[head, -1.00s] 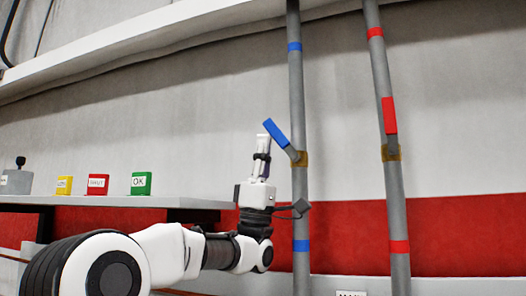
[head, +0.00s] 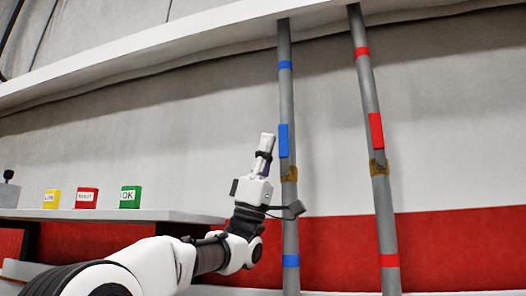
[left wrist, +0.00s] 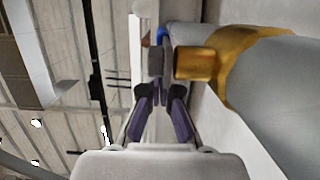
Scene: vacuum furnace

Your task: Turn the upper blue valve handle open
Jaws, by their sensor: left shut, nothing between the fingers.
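The upper blue valve handle (head: 283,141) stands upright, in line with the left grey pipe (head: 286,95), above its brass fitting (head: 289,174). My left gripper (head: 267,138) is shut and empty, pointing up just left of the handle. I cannot tell whether it touches the handle. In the left wrist view a bit of the blue handle (left wrist: 162,35) shows beyond the fingertips, with the brass fitting (left wrist: 196,65) to the right. My right gripper is not in view.
A second grey pipe (head: 364,90) with a red handle (head: 376,131) stands to the right. The wall behind is open above the red band.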

